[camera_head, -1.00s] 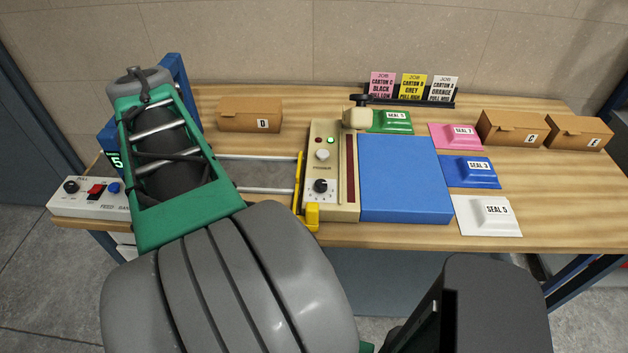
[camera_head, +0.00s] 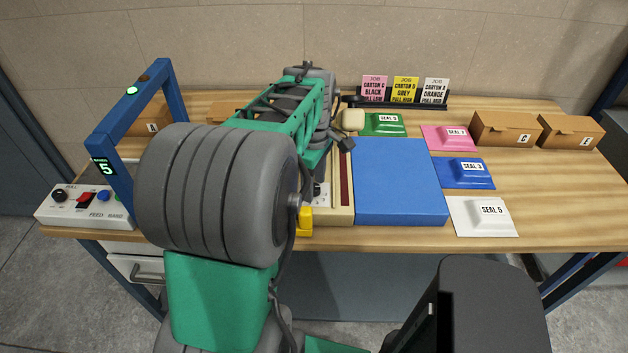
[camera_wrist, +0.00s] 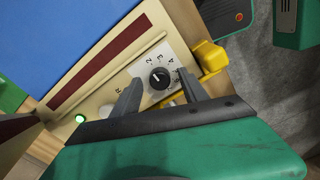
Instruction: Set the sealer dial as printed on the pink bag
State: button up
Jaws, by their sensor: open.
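The sealer's black dial knob (camera_wrist: 159,79) shows in the wrist view on a white plate with printed numbers. A small white mark is on the knob, but I cannot tell exactly which number it points at. My gripper (camera_wrist: 159,76) is open, one finger on each side of the knob; contact is unclear. The cream sealer (camera_head: 341,195) shows partly there. The pink bag (camera_head: 433,135) lies flat at right, its "SEAL" label number too small to read surely.
A blue pad (camera_head: 400,180) adjoins the sealer. Green (camera_head: 376,127), blue (camera_head: 452,180) and white (camera_head: 470,222) bags lie around it. A yellow part (camera_wrist: 212,56) sits close beside the dial. A blue frame (camera_head: 112,130) and control box (camera_head: 75,208) stand at left.

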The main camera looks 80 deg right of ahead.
jog(key=shift+c, duration=0.4)
grip_shut()
